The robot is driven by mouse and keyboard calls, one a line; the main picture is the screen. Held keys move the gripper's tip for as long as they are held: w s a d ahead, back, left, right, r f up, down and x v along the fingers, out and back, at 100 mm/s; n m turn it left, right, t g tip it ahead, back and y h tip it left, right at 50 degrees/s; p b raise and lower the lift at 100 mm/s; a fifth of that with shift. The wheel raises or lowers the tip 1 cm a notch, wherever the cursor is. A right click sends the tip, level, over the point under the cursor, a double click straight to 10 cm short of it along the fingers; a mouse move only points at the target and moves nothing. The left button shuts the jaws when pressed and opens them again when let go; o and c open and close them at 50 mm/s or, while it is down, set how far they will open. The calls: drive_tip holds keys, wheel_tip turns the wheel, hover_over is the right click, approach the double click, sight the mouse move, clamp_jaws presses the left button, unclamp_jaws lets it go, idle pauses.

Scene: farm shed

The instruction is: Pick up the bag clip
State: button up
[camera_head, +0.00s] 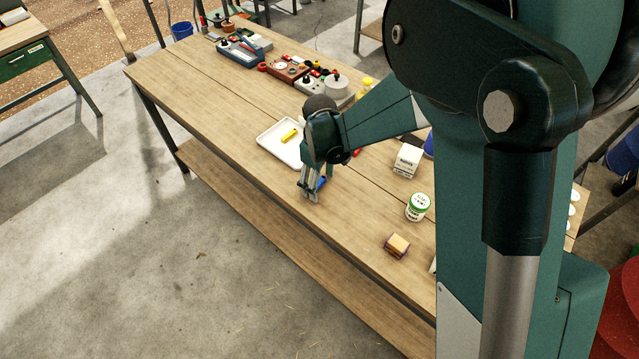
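No thing in view is clearly recognisable as the bag clip. A small blue object (321,184) is at the fingers of my gripper (311,195), low over the table near its front edge; it may be the clip. I cannot tell whether the fingers hold it or are only beside it. A small yellow object (290,136) lies in the white tray (268,140), left of and behind my gripper. A small red object (357,152) shows just right of my wrist, partly hidden.
On the wooden table (200,85) a white carton (407,160), a white jar with a green lid (417,207) and a brown and purple block (397,246) stand to the right. Several devices (290,69) stand at the back. The left tabletop is clear. My arm hides the right part.

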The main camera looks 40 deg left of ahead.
sight(320, 184)
drive_tip(key=c, duration=0.7)
drive_tip(key=shift+r, duration=0.2)
drive_tip(key=shift+r+p, duration=0.35)
drive_tip(key=shift+r, duration=4.5)
